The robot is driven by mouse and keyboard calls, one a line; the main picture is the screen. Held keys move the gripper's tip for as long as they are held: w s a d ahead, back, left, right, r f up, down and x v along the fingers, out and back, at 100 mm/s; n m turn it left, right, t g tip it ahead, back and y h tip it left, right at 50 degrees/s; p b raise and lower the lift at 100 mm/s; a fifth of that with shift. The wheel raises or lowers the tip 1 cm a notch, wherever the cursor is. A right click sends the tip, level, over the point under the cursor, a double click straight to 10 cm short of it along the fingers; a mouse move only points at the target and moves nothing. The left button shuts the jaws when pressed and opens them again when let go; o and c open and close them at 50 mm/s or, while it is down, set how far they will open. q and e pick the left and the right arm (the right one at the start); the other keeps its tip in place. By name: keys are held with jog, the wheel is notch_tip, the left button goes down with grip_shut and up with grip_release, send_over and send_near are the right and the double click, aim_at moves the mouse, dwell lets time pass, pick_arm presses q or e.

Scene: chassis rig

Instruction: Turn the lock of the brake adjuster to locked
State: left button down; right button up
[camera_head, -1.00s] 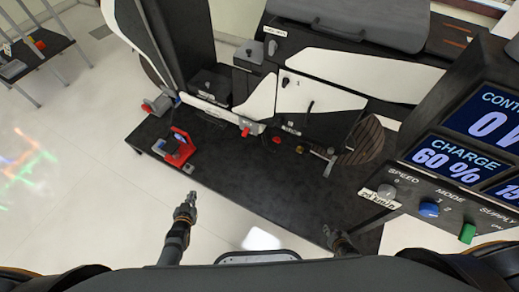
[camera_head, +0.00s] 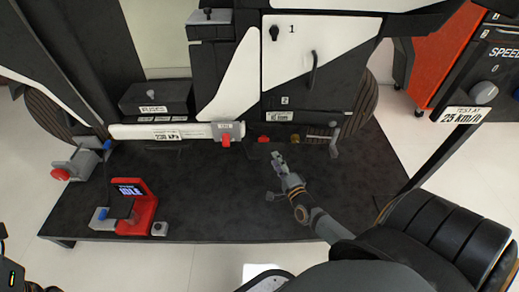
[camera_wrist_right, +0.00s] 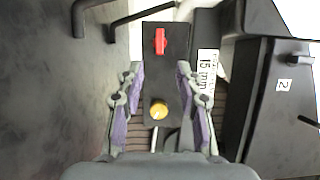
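The brake adjuster appears to be the small black plate (camera_wrist_right: 163,77) with a red tab (camera_wrist_right: 160,41) and a round yellow knob (camera_wrist_right: 159,111). In the head view the red tab (camera_head: 263,139) and yellow knob (camera_head: 295,139) sit low at the front of the black rig. I cannot read whether the lock is turned. My right gripper (camera_head: 276,158) is just in front of them. In the wrist view the right gripper (camera_wrist_right: 158,70) is open, its fingers apart on either side of the plate, holding nothing.
A red stand with an IDLE display (camera_head: 131,190) is on the dark platform (camera_head: 200,200) at the left. A grey clamp with a red knob (camera_head: 76,165) is at the left edge. A grey block with a red lever (camera_head: 227,132) is left of the red tab. A control panel (camera_head: 495,75) stands at right.

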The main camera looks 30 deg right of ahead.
aim_at(264, 141)
jog(key=w+b, duration=0.1)
jog(key=w, duration=0.2)
jog(key=w+d+b, duration=0.1)
jog(key=w, duration=0.2)
jog(key=w+b, duration=0.1)
jog(key=w, duration=0.3)
jog(key=shift+d, duration=0.3)
jog(key=shift+c, duration=0.4)
grip_shut()
